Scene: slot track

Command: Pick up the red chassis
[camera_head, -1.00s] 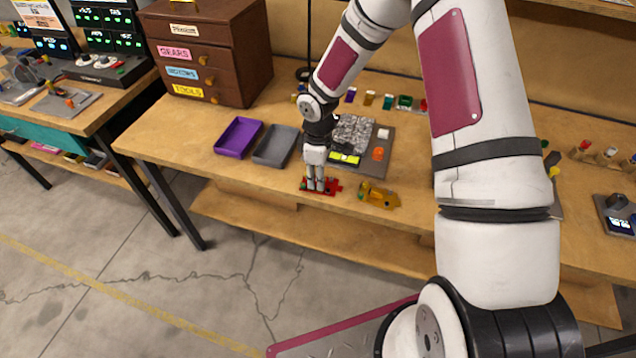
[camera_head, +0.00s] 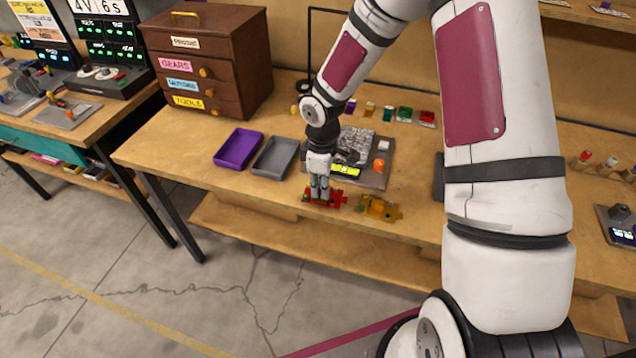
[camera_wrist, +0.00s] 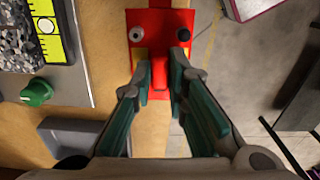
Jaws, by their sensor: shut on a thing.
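The red chassis (camera_head: 335,199) is at the front edge of the workbench. My gripper (camera_head: 320,196) points down over its left part. In the wrist view the red chassis (camera_wrist: 160,28) lies between the green-padded fingers of my gripper (camera_wrist: 160,75), which are shut on a raised red part of it. Two round spots, one dark and one pale, show on its far end. I cannot tell whether the chassis touches the bench or hangs just above it.
A yellow-orange chassis (camera_head: 380,208) lies just right. A purple tray (camera_head: 238,150) and a grey tray (camera_head: 275,156) are to the left. Behind is a grey board (camera_head: 376,178) with an orange knob; a green knob (camera_wrist: 37,92) shows in the wrist view. A wooden drawer cabinet (camera_head: 205,60) stands back left.

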